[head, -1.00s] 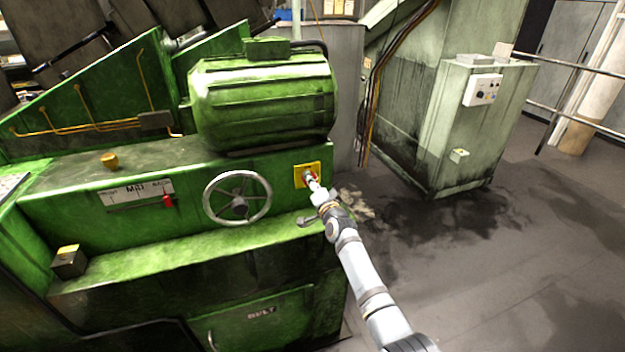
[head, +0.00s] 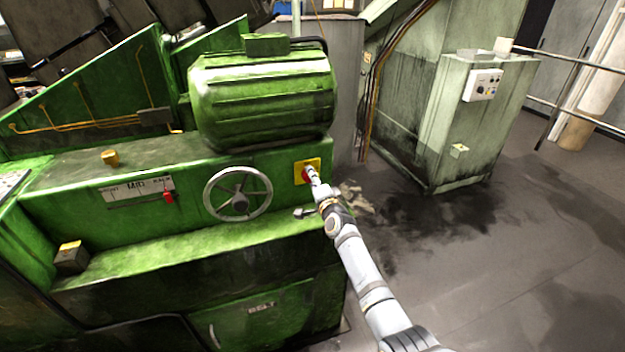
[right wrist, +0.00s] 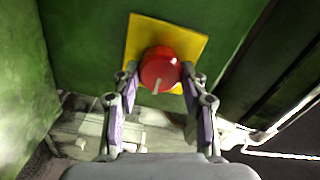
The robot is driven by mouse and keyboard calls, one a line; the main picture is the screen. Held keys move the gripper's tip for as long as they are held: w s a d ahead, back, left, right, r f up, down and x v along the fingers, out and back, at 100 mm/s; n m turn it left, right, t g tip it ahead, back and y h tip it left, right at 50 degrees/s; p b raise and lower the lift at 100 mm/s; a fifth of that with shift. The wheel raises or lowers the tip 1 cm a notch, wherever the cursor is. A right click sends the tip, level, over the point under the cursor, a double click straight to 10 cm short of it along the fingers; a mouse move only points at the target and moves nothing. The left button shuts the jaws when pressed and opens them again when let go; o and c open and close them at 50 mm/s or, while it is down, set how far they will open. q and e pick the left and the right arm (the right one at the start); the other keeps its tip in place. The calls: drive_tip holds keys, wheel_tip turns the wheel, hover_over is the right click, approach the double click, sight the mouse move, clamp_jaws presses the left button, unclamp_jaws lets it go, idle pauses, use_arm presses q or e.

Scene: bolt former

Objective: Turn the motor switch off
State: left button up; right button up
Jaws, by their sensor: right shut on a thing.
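The motor switch is a red round knob (right wrist: 160,70) with a pale pointer mark, on a yellow plate (right wrist: 192,42) fixed to the green machine. In the right wrist view the mark points down and slightly left. In the head view the yellow plate (head: 298,168) sits right of the handwheel, and the knob is largely hidden behind my gripper. My right gripper (right wrist: 158,84) has one finger on each side of the knob and is shut on it. It also shows in the head view (head: 310,177). My left gripper is not in view.
The green machine carries a spoked handwheel (head: 238,194), a big ribbed motor (head: 262,100) and a small red lever (head: 168,197) on a scale. A pale green cabinet with a white control box (head: 482,85) stands at the right. The floor (head: 490,280) at the lower right is clear.

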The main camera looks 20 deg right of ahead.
drive_tip(key=o, duration=1.1)
drive_tip(key=shift+o, duration=0.2)
drive_tip(key=s, duration=1.2)
drive_tip(key=shift+d, duration=0.2)
